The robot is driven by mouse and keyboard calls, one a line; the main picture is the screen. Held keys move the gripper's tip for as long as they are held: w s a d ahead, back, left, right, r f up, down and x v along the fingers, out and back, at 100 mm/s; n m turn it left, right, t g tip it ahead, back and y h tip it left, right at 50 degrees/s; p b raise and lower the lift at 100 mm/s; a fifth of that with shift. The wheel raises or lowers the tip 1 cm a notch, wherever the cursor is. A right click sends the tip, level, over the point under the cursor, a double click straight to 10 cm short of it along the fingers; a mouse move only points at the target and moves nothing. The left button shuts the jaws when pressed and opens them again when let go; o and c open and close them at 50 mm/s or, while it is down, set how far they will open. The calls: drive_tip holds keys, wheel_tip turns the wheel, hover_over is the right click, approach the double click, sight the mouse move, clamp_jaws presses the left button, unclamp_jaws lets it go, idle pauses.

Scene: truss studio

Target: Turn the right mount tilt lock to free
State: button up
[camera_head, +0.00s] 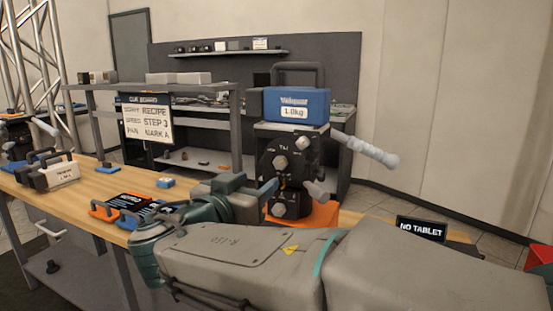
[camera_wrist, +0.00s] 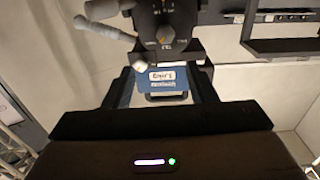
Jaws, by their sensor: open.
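The right mount (camera_head: 290,150) is a black camera head on the workbench, with a blue 1.0kg weight (camera_head: 297,106) on top. I cannot tell for sure which is the tilt lock. In the wrist view a round grey knob (camera_wrist: 166,36) with a small orange mark sits on the dark face; its labels are too small to read. My gripper (camera_head: 270,188) is open and empty, close in front of the mount's face. Contact cannot be told.
A grey-white handle (camera_head: 366,151) sticks out right of the mount. Another mount (camera_head: 18,135) stands far left. A pale case (camera_head: 55,172), orange-and-black items (camera_head: 120,207) and a small blue block (camera_head: 165,182) lie on the bench (camera_head: 95,186). A "NO TABLET" sign (camera_head: 421,229) stands right.

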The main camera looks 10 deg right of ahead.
sight(279, 162)
drive_tip(key=x, duration=1.1)
drive_tip(key=shift+w+a+p, duration=0.15)
drive_tip(key=shift+w+p, duration=0.2)
drive_tip(key=shift+w, duration=0.2)
